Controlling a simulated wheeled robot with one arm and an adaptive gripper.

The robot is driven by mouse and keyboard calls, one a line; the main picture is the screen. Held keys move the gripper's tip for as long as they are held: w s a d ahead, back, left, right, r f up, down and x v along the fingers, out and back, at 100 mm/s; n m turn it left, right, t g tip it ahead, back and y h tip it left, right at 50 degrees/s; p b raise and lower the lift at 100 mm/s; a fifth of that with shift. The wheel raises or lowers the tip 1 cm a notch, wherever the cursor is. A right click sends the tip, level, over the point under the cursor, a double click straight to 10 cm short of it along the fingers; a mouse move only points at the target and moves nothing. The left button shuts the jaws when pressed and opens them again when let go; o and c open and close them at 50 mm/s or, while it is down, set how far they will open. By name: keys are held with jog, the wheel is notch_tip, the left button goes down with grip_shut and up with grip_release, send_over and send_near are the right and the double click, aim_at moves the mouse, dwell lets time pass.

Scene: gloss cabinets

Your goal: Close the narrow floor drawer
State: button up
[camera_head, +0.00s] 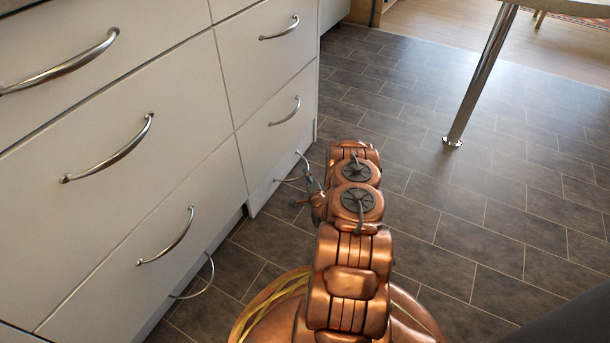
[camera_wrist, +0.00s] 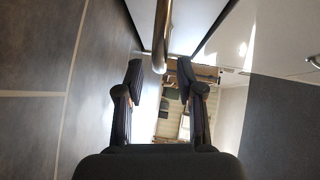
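The narrow floor drawer (camera_head: 263,188) is the low white front at the bottom of the narrow right column in the head view. It appears to stand out a little from the base of the cabinet; how far is hard to tell. Its curved metal handle (camera_head: 302,161) is partly hidden by my gripper (camera_head: 307,187), which is low, close in front of it. In the wrist view my gripper (camera_wrist: 161,82) has its two fingers spread with nothing between them. A metal handle bar (camera_wrist: 162,35) shows just beyond the fingertips, against a white front. Contact cannot be seen.
Wider white drawers (camera_head: 110,165) with curved handles fill the left side; another handle (camera_head: 208,278) sits low near the floor. A chrome table leg (camera_head: 480,75) stands at the upper right. The dark tiled floor (camera_head: 470,220) between is clear.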

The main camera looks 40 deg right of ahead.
jog(key=shift+b+x, duration=0.55)
jog(key=shift+x, duration=1.15)
jog(key=shift+c, duration=0.4)
grip_shut()
